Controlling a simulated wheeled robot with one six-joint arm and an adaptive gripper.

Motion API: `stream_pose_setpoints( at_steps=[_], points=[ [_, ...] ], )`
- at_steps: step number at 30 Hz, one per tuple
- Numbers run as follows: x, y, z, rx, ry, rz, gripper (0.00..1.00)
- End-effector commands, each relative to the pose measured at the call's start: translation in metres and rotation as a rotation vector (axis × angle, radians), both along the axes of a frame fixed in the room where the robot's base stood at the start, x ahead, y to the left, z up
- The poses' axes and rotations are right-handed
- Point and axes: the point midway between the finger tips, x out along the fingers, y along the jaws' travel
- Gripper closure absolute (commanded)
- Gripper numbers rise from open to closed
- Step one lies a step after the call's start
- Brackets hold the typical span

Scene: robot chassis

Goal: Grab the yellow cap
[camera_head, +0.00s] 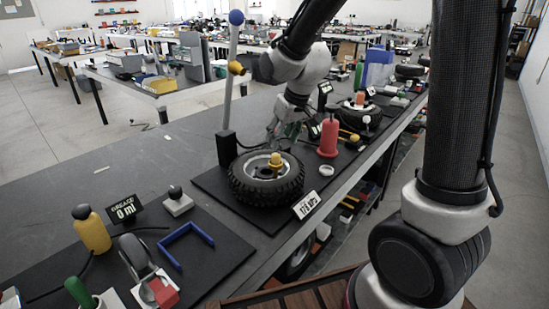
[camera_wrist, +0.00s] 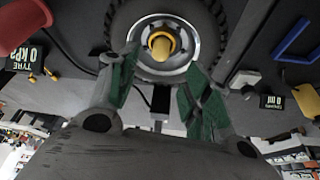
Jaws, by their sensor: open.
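The yellow cap (camera_head: 275,159) stands upright at the hub of a black tyre with a silver rim (camera_head: 252,188). In the wrist view the cap (camera_wrist: 161,43) shows at the middle of the rim, near the top of the picture. My gripper (camera_head: 281,130) is above and behind the wheel in the head view. In the wrist view my gripper (camera_wrist: 160,63) is open, with its green-padded fingers apart and nothing between them. The cap lies just beyond the fingertips, roughly centred between them, and does not look touched.
A grey post with a blue ball (camera_head: 236,17) rises close behind the wheel. A red cylinder-shaped piece (camera_head: 328,139) stands to the wheel's right. A yellow bottle (camera_head: 92,230) and a blue bracket (camera_head: 184,243) are at front left.

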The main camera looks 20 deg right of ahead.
Motion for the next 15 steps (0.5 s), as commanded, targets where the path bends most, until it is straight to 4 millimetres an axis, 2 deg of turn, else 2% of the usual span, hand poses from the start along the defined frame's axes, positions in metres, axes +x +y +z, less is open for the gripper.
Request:
stream_pose_setpoints(
  at_steps=[8,15],
  points=[
    [0.011,0.004,-0.029,-0.001,0.000,0.003,0.51],
    [0.024,0.009,-0.063,-0.001,0.000,0.002,0.51]
  ],
)
